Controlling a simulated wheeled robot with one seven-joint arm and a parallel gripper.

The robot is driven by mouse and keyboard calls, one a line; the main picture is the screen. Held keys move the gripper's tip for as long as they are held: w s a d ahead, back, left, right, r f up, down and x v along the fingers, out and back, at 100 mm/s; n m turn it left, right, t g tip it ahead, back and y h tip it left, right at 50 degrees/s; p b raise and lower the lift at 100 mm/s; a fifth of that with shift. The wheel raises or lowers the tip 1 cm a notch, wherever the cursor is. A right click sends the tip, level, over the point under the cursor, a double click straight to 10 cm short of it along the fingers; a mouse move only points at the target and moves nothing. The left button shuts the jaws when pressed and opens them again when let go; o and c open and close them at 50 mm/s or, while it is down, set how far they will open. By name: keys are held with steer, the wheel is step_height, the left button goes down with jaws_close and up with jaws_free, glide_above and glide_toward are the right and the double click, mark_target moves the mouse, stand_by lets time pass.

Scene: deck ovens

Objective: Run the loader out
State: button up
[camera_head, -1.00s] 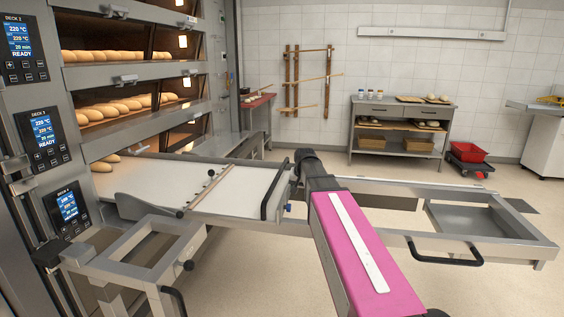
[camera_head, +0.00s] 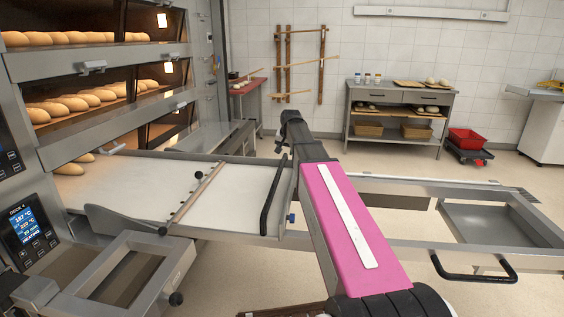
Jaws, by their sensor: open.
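The loader (camera_head: 235,202) is a flat pale belt in a grey metal frame, reaching out of a lower oven deck on the left. A bar (camera_head: 196,192) with a dark knob lies across its belt. A black handle (camera_head: 272,196) stands at its outer end. I cannot make out my gripper's jaws. Whether the arm touches the loader's frame cannot be told.
Loaves (camera_head: 72,104) sit in the lit decks above. A grey frame (camera_head: 115,280) stands at lower left. A long metal frame with a black handle (camera_head: 474,275) extends right, beyond my arm. A shelf table (camera_head: 400,97) and a red crate (camera_head: 467,140) stand at the back. Floor is clear before them.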

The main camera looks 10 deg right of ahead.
mark_target(283, 162)
steer(key=x, duration=0.8)
steer(key=shift+w+f, duration=0.1)
steer(key=shift+f, duration=0.2)
jaws_close()
